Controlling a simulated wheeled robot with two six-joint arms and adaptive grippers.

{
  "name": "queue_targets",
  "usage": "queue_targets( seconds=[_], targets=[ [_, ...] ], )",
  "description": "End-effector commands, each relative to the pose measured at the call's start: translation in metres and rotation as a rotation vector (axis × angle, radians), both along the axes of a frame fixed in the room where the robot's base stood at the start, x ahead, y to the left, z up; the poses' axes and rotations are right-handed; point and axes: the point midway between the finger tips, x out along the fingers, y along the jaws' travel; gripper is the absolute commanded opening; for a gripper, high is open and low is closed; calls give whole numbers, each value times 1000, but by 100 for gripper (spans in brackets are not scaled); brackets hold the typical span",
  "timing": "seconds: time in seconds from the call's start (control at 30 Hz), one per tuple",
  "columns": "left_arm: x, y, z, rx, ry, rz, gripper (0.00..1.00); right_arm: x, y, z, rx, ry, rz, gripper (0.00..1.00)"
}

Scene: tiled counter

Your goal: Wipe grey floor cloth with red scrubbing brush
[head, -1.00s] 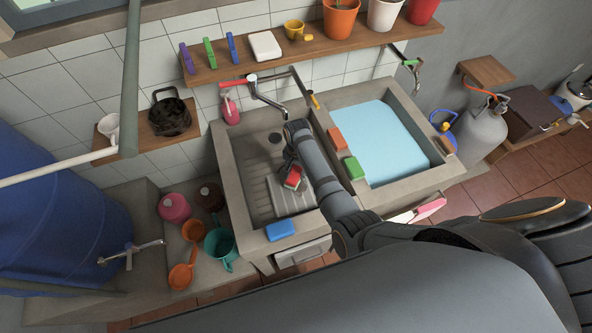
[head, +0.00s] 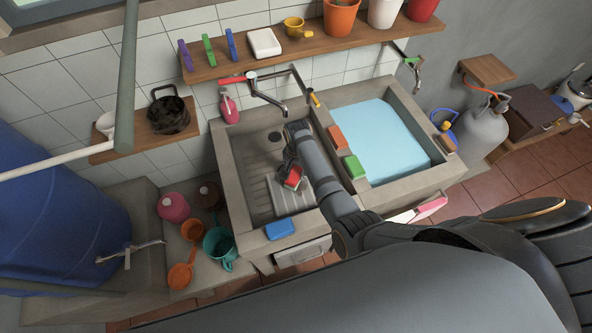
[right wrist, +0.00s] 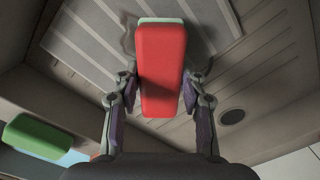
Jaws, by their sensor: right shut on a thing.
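The red scrubbing brush (right wrist: 161,70) is a red block with a pale edge at its far end in the right wrist view. My right gripper (right wrist: 158,88) has a finger on each side of it and is shut on it. In the head view the right gripper (head: 291,165) holds the brush (head: 292,178) low in the left sink basin. A light grey, striped patch, likely the grey floor cloth (head: 289,200), lies in the basin just below the brush. I cannot tell whether brush and cloth touch. My left gripper is not in view.
A blue sponge (head: 280,229) lies on the sink's front rim. Green (head: 354,167) and orange (head: 337,138) blocks lie on the divider beside my right arm. The right basin holds water (head: 380,140). The tap (head: 268,97) overhangs the left basin.

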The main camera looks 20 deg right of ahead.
Motion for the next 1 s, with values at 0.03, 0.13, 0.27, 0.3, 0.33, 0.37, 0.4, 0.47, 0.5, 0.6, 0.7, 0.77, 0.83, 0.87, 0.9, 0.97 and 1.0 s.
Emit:
queue_targets(
  seconds=[0.03, 0.13, 0.27, 0.3, 0.33, 0.37, 0.4, 0.47, 0.5, 0.6, 0.7, 0.77, 0.83, 0.87, 0.9, 0.97, 1.0],
  targets=[
    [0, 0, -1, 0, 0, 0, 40, 0, 0, -1, 0, 0, 0, 12],
    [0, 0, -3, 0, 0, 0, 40, 0, 0, -4, 0, 0, 0, 12],
    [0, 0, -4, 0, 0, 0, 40, 0, 0, -6, 0, 0, 0, 12],
    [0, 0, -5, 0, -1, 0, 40, 0, 0, -7, 0, 0, 0, 12],
    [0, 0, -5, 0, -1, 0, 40, 0, 0, -8, 0, 0, 0, 12],
    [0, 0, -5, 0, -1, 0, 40, 0, 0, -8, 0, 0, 0, 12],
    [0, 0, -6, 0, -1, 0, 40, 0, 0, -9, 0, 0, 0, 12],
    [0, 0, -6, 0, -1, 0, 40, 0, 0, -10, 0, 0, 0, 12],
    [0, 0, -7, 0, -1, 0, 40, 0, 0, -11, 0, 0, 0, 12],
    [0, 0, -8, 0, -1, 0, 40, 0, 0, -13, 0, 0, 0, 12],
    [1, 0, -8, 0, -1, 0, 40, 0, 0, -14, 0, 0, 0, 12],
    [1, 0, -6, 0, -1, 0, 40, -1, 0, -12, 0, 0, 0, 12],
    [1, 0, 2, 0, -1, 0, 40, -5, 0, -10, 0, 3, 0, 12],
    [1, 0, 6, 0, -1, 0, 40, -8, 0, -9, 0, 3, 0, 12],
    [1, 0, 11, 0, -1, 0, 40, -12, 0, -8, 1, 2, 0, 12],
    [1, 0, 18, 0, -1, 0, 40, -18, 0, -7, 1, 4, 0, 12],
    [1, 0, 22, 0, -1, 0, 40, -21, 0, -7, 0, 3, 0, 12]
  ],
)
